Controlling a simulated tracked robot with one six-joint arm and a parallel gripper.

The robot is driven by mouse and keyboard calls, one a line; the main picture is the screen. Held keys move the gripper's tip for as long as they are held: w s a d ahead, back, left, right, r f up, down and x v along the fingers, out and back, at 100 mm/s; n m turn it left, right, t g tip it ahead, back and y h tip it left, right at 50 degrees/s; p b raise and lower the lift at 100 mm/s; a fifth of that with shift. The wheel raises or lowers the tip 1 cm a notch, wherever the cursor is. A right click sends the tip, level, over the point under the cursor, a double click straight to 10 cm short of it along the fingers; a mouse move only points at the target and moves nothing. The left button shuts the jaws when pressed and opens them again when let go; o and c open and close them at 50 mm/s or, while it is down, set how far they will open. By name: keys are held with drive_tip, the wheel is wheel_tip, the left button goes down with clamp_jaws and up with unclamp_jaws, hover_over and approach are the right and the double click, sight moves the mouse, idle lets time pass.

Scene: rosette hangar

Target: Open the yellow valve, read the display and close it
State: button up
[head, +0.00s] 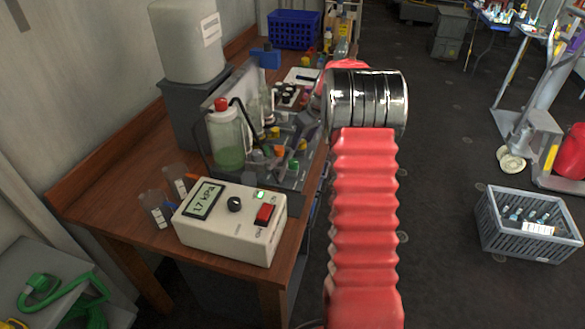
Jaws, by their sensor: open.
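A cream meter box (232,222) stands at the front of the wooden bench. Its display (204,201) appears to read 1.7 kPa. It has a black knob and a red switch. Behind it is a grey valve panel (262,172) with several small coloured knobs. A yellow one (302,146), likely the yellow valve, is near the panel's right side; its setting is too small to tell. My gripper (310,122) is mostly hidden behind my steel wrist, just above and right of the panel. It appears open, and I cannot tell whether it touches anything.
A bottle of green liquid (226,138) with a red cap stands behind the meter. A large pale tank (187,40) is at the wall. A blue crate (293,29) is at the bench's far end. A grey crate (530,222) sits on the floor to the right.

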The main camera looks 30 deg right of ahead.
drive_tip(key=shift+a+m+h, duration=0.1)
drive_tip(key=shift+m+h, duration=0.3)
drive_tip(key=shift+m, duration=0.6)
drive_tip(key=v, duration=1.4)
drive_tip(key=s+a+f+m+g, duration=0.1)
drive_tip(key=s+a+f+m, duration=0.15)
drive_tip(key=s+f, duration=0.2)
drive_tip(key=s+a+r+g, duration=0.1)
drive_tip(key=s+a+r, duration=0.2)
drive_tip(key=s+a, duration=0.8)
drive_tip(key=a, duration=0.4)
drive_tip(key=shift+s+r+m, duration=0.3)
drive_tip(key=shift+s+m, duration=0.05)
drive_tip(key=shift+a, duration=0.1)
